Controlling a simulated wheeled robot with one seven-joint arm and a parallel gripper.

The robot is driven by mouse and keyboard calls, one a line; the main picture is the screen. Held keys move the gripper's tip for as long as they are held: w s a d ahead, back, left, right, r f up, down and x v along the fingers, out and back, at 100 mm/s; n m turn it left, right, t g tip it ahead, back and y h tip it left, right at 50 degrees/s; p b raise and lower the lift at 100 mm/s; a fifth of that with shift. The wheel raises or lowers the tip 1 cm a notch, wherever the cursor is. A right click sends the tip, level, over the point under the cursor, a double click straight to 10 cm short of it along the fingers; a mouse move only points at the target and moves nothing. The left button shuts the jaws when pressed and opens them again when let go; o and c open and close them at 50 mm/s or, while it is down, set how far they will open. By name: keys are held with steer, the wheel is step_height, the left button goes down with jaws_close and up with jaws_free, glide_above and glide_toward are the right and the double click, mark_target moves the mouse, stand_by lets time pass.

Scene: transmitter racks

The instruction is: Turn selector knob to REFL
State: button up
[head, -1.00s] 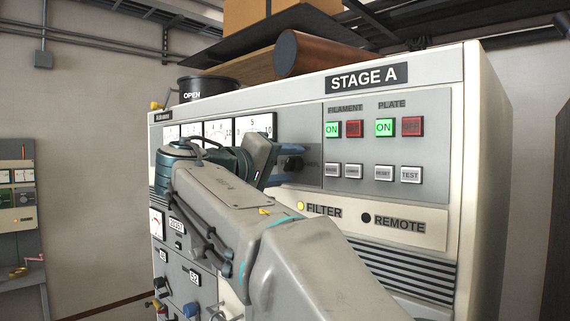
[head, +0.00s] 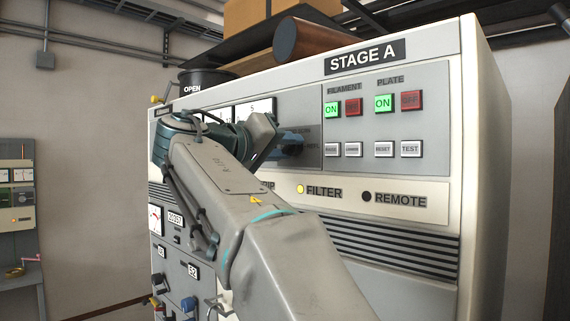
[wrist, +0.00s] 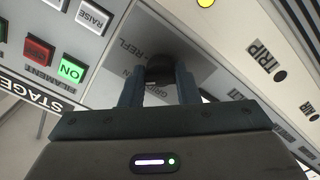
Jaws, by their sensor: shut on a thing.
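The dark selector knob (wrist: 160,70) sits on the grey panel in the wrist view, between my two fingers. My gripper (wrist: 160,88) is shut on it, one finger on each side. A "REFL" label is printed beside the knob, and other lettering nearby is partly covered by a finger. In the head view my gripper (head: 291,146) reaches the panel right of the meters, and its fingers mostly hide the knob. I cannot tell which label the knob points to.
The STAGE A cabinet (head: 478,130) carries lit green ON buttons (head: 332,109), red buttons (head: 411,101) and grey buttons (head: 411,149) right of the knob. A lit FILTER lamp (head: 300,189) is below. Meters (head: 254,110) lie close left, partly behind my wrist.

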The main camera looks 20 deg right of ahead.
steer(key=m+b, duration=0.3)
steer(key=shift+f+m, duration=0.25)
steer(key=shift+m, duration=0.15)
steer(key=shift+r+m+b, duration=0.2)
steer(key=shift+m+b, duration=1.1)
steer(key=shift+m, duration=0.8)
steer(key=o, duration=0.9)
steer(key=shift+o, duration=0.2)
steer(key=b+v, duration=0.1)
steer(key=v, duration=1.3)
steer(key=shift+d, duration=0.1)
